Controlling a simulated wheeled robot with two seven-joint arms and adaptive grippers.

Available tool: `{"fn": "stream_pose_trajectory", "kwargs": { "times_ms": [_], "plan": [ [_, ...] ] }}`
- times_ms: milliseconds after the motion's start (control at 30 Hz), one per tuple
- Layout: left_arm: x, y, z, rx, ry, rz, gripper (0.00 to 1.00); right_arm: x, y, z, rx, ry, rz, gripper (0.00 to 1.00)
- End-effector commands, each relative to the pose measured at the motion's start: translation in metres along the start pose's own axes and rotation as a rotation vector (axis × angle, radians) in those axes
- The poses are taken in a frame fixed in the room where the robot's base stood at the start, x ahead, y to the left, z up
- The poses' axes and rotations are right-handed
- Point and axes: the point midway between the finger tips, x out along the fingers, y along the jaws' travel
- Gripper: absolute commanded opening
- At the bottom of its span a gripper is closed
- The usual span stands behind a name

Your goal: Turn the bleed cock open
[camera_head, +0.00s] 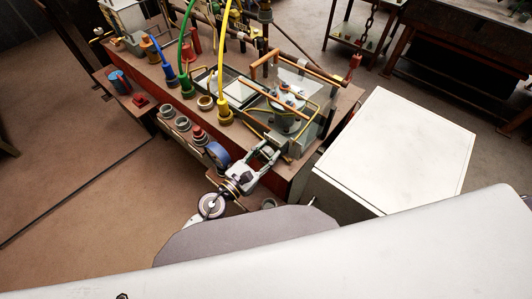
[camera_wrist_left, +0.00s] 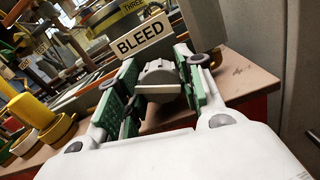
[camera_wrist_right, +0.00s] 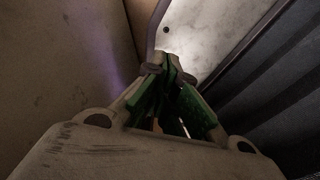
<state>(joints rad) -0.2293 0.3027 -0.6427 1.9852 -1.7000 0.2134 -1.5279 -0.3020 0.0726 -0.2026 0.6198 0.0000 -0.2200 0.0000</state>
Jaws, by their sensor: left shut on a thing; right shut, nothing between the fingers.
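The bleed cock (camera_wrist_left: 160,78) is a grey round knob with a flat bar across its face, just below a white BLEED sign (camera_wrist_left: 145,38) in the left wrist view. My left gripper (camera_wrist_left: 158,92) is shut on the cock, with its green pads on either side of the knob. In the head view my left gripper (camera_head: 264,157) is at the front right of the workbench, and the cock itself is too small to make out there. My right gripper (camera_wrist_right: 172,75) is shut and empty in the right wrist view, beside a pale panel.
The workbench (camera_head: 330,122) carries blue, green and yellow hoses (camera_head: 226,70), several caps and pipe fittings, and a clear box with copper pipes (camera_head: 270,95). A white cabinet (camera_head: 395,150) stands close on the right. Open brown floor (camera_head: 60,130) lies to the left.

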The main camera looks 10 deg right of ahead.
Motion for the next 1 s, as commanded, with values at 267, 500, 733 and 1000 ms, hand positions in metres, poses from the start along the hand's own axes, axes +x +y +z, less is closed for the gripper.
{"fn": "stream_pose_trajectory", "kwargs": {
  "times_ms": [267,500,733,1000],
  "plan": [
    [0.000,0.001,0.001,-0.109,0.001,-0.001,0.14,-0.007,0.007,0.000,-0.001,-0.001,0.007,0.00],
    [0.000,0.001,0.001,-0.293,0.001,-0.001,0.14,-0.014,0.011,-0.001,0.000,-0.001,0.012,0.00],
    [0.000,0.002,0.000,-0.439,0.001,0.000,0.13,-0.018,0.012,-0.001,0.000,0.000,0.012,0.00],
    [0.000,0.002,0.000,-0.467,0.000,0.001,0.14,-0.018,0.010,-0.002,0.000,0.000,0.011,0.00]
  ]
}}
